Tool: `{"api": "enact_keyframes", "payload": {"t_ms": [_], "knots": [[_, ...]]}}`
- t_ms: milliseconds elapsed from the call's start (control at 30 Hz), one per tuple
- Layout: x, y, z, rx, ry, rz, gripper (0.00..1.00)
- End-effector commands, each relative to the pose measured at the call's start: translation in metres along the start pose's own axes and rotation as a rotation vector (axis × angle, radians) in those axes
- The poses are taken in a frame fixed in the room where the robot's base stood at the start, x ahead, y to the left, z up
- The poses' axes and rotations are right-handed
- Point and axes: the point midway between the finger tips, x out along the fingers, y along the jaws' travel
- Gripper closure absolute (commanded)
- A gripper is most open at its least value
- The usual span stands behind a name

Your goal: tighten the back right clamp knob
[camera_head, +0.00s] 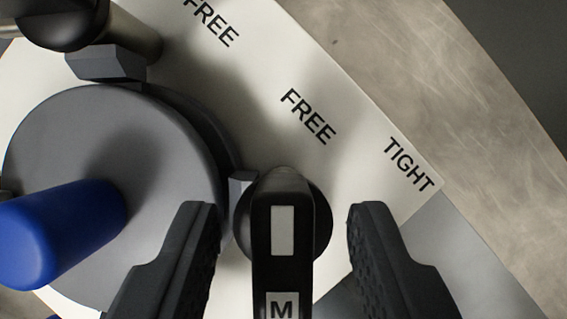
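A black clamp knob (284,196) with a bar-shaped handle stands in the lower middle of the view. It bears a white stripe and a white tag with the letter M, and a round dark part shows behind the bar. My gripper (284,212) is open, with one finger on each side of the knob. A gap shows between each finger and the bar. The words FREE and TIGHT are printed on the pale plate (345,165) beyond the knob. The bar points toward the bottom edge, where its lower end is cut off. I cannot tell how deep the fingers reach.
A large grey round lid (95,160) with a blue handle (60,232) fills the left, close to my left finger. Another dark knob (62,22) is at the upper left, partly cut off. A scuffed grey-beige surface (450,100) at the upper right is clear.

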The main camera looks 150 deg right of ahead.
Motion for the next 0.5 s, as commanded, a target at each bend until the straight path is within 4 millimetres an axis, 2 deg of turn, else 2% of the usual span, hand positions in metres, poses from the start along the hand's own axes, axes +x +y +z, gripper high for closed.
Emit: {"api": "enact_keyframes", "payload": {"t_ms": [133,433,467,500], "knots": [[0.0095,0.0002,0.0008,0.001,-0.002,-0.001,0.62],[0.0109,0.0006,0.0007,0.001,-0.001,0.0,0.62],[0.0109,0.0007,0.0007,0.001,-0.001,0.0,0.67],[0.0108,0.0007,0.0007,0.001,-0.001,0.0,0.79]]}}
